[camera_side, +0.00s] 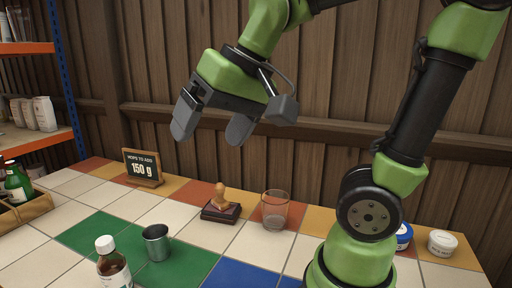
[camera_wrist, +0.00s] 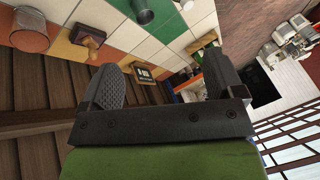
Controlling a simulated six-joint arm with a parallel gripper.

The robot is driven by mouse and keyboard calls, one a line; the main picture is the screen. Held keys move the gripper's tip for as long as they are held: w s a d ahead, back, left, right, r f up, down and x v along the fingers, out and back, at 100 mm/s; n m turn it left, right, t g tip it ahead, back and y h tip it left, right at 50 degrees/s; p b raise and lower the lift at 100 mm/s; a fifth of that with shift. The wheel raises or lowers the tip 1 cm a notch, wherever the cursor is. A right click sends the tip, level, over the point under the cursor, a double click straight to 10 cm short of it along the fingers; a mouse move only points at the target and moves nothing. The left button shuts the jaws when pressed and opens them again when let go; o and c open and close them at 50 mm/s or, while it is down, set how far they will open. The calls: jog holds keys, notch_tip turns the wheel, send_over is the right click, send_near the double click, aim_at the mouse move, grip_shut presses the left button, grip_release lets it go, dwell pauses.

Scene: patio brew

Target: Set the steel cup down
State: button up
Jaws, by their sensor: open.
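The steel cup (camera_side: 156,243) stands upright on the green tiles of the table, near the front left in the side view. It also shows, partly cut off, at the top of the wrist view (camera_wrist: 142,12). My gripper (camera_side: 212,133) is open with nothing between its fingers. It hangs in the air above the back of the table, well clear of the cup. In the wrist view its two fingers are spread wide apart.
A brown bottle (camera_side: 113,264) stands just left of the cup. A wooden stamp (camera_side: 220,206) and a clear glass (camera_side: 275,210) stand to the cup's right. A sign reading 150 g (camera_side: 143,168) is behind. White tiles (camera_side: 205,235) between cup and stamp are free.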

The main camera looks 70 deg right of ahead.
jog(key=s+f+n+t, duration=0.1)
jog(key=s+f, duration=0.1)
jog(key=s, duration=0.4)
jog(key=shift+s+a+t, duration=0.3)
jog(key=shift+s+a, duration=0.05)
